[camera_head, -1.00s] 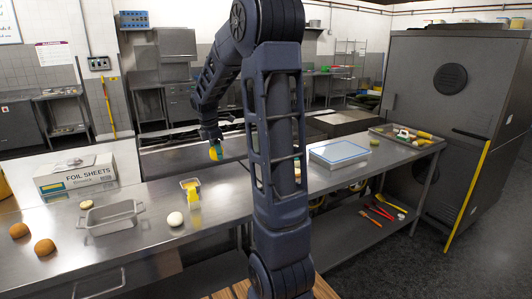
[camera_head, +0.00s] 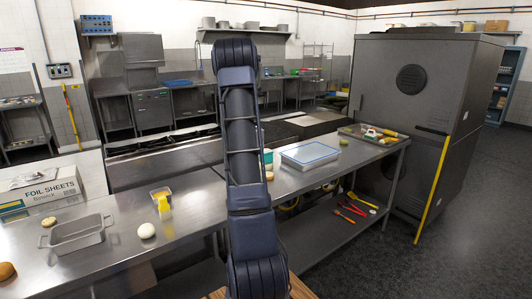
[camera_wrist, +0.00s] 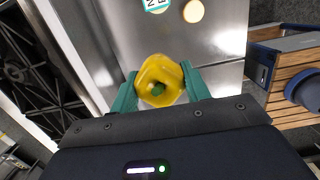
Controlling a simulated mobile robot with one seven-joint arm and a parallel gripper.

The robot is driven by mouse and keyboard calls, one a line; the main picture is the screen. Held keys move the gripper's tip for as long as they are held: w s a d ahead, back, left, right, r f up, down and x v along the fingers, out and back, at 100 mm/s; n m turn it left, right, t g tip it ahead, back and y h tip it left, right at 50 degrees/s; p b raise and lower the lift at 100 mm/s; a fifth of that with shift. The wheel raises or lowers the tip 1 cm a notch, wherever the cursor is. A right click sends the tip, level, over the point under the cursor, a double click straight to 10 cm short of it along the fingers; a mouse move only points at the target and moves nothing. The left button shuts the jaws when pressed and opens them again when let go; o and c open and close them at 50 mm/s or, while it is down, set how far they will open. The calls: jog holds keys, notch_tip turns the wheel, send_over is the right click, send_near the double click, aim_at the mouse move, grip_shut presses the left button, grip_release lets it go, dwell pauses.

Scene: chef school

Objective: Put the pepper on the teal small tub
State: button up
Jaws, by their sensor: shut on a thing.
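The yellow pepper (camera_wrist: 153,73) with a green stem is between the teal fingers of my gripper (camera_wrist: 160,84) in the wrist view. My gripper is shut on it and holds it over the steel counter. In the head view my arm hides the gripper and the pepper. A small teal and white item with letters (camera_wrist: 154,4), possibly the teal small tub, is cut off by the top edge of the wrist view. A small teal and white item also shows beside my arm in the head view (camera_head: 268,156), partly hidden.
A round pale item (camera_wrist: 193,11) sits near the lettered item.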

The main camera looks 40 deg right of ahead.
jog(key=d+r, duration=0.1)
jog(key=d, duration=1.1)
jog(key=f, duration=1.9)
jog(key=shift+s+a, duration=0.15)
jog(key=shift+s, duration=0.25)
jog(key=shift+f, duration=0.15)
jog(key=o, duration=1)
